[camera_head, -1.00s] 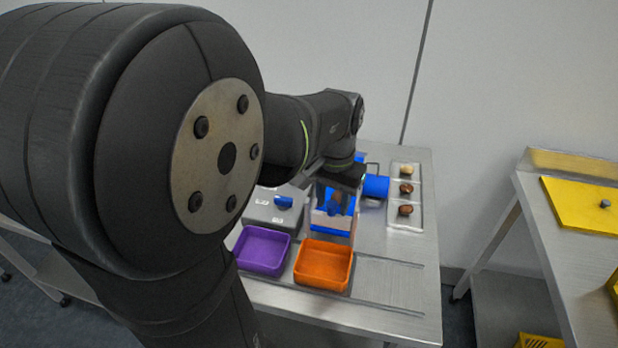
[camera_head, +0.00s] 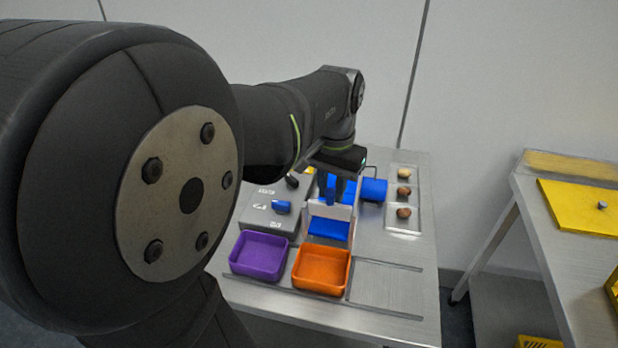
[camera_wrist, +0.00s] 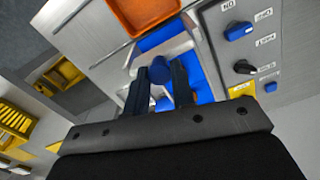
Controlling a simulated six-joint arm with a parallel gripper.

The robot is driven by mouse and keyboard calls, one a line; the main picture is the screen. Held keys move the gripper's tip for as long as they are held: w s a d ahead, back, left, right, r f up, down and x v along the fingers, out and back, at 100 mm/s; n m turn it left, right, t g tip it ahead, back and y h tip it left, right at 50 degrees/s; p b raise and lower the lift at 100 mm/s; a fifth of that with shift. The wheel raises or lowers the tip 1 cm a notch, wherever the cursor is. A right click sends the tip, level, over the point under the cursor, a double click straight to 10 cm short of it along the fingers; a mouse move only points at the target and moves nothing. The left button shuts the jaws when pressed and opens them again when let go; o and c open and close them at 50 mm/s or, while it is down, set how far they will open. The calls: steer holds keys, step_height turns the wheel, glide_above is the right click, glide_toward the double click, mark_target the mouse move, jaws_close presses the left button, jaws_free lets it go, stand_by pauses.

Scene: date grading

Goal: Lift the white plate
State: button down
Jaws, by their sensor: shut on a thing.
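The white plate (camera_head: 343,212) shows below my gripper (camera_head: 333,197) as a pale strip, with a blue surface (camera_head: 328,229) in front of and below it. In the wrist view the plate (camera_wrist: 177,46) is a pale panel behind a blue knob (camera_wrist: 160,71). My gripper (camera_wrist: 160,74) is shut on this knob, one dark finger on each side. The fingers hide part of the plate. The gap between the plate and the blue parts under it is hard to judge.
A purple tray (camera_head: 259,255) and an orange tray (camera_head: 322,270) stand in front. A grey control box (camera_head: 262,222) with knobs is at left. The front right table is clear.

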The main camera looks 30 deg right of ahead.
mark_target(331, 191)
steer(key=shift+d+r, duration=0.1)
steer(key=shift+r, duration=0.15)
steer(key=c, duration=1.4)
jaws_free()
steer(key=shift+o, duration=0.2)
step_height(331, 191, up, 17)
steer(key=shift+r, duration=0.2)
steer(key=shift+f, duration=0.1)
step_height(331, 191, down, 18)
step_height(331, 191, up, 18)
stand_by(0.3)
